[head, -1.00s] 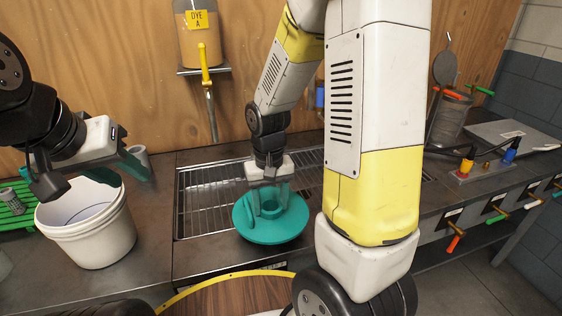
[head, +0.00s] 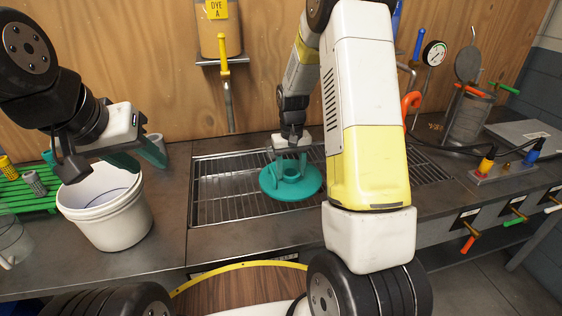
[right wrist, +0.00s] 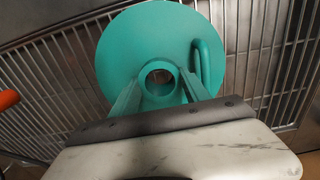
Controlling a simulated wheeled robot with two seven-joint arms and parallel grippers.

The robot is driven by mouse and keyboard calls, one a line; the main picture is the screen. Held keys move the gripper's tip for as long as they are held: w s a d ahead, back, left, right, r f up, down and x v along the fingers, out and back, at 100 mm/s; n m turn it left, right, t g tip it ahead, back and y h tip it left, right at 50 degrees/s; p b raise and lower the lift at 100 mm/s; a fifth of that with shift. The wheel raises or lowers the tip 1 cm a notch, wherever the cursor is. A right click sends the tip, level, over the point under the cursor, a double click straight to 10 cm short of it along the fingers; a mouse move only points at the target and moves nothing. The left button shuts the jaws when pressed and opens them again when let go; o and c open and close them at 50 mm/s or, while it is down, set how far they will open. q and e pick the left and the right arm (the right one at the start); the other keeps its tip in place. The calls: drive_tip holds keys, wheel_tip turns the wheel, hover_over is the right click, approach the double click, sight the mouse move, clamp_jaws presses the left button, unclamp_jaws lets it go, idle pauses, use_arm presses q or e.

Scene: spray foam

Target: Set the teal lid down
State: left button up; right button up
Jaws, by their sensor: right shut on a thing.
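The teal lid (head: 306,189) is a round disc with a raised collar and a side handle. It lies flat over the metal grate in the head view, and whether it touches the bars is unclear. My right gripper (head: 292,160) is above it, shut on its central collar. In the right wrist view the lid (right wrist: 128,48) fills the upper middle, with my right fingers (right wrist: 160,95) either side of the collar. My left gripper (head: 140,158) is open and empty above the white bucket's rim.
The slotted grate (head: 225,190) is set in the dark counter, with bare bars left of the lid. An open white bucket (head: 112,222) stands at left beside a green rack (head: 30,200). A dye dispenser (head: 222,35) hangs behind. A valve block (head: 503,168) stands at right.

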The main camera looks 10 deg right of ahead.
drive_tip(key=shift+f, duration=0.6)
drive_tip(key=shift+f, duration=0.1)
drive_tip(key=o, duration=1.5)
drive_tip(key=shift+c, duration=0.2)
wheel_tip(320, 180, up, 11)
drive_tip(key=s+a+r+t+y, duration=0.1)
drive_tip(key=s+a+r+t, duration=0.15)
drive_tip(key=s+r, duration=0.95)
drive_tip(key=s+a+r+t+y, duration=0.1)
drive_tip(key=s+r+t, duration=0.2)
drive_tip(key=s, duration=0.9)
drive_tip(key=shift+r+t, duration=0.35)
drive_tip(key=shift+r, duration=0.05)
